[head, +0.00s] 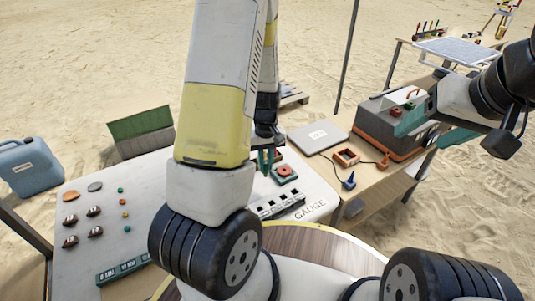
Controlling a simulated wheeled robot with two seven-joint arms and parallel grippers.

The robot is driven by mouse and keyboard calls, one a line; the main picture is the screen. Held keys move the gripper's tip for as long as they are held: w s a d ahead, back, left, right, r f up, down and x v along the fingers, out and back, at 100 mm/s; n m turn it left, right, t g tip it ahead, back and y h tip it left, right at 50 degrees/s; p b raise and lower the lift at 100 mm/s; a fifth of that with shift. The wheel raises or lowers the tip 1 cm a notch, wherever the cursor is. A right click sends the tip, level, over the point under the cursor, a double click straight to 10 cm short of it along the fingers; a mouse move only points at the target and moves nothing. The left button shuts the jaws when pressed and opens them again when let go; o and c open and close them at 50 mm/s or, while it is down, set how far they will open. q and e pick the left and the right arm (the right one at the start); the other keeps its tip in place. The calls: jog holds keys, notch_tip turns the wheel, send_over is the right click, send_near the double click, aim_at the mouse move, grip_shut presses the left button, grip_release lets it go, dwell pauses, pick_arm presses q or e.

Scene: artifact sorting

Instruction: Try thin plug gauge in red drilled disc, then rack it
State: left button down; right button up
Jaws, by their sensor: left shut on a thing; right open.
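A red drilled disc (285,171) sits on a dark green holder on the pale table, right of my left gripper. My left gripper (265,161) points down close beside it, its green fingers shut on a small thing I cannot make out. My own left arm hides part of the gripper and the table behind it. The thin plug gauge is not clearly visible. A white gauge rack (277,205) with dark slots lies in front of the disc, near the word GAUGE. My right gripper (433,131) is open and empty, raised at the right by the orange-and-grey machine.
Brown and orange pieces (94,212) and small coloured dots lie on the table's left side, with a green labelled strip (122,269) in front. A closed laptop-like slab (318,137), an orange frame (346,158) and a blue plug (348,183) lie on the wooden table at right.

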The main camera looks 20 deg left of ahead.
pick_arm(q)
jog(key=w+d+r, duration=0.2)
jog(key=w+d, duration=0.3)
jog(key=w, duration=0.3)
jog(key=shift+a+f, duration=0.15)
jog(key=shift+f, duration=1.1)
jog(key=shift+a+f, duration=0.1)
jog(key=shift+f, duration=1.1)
jog(key=shift+f, duration=0.9)
dwell(0.8)
jog(key=shift+r, duration=0.15)
dwell(1.0)
jog(key=shift+r, duration=2.35)
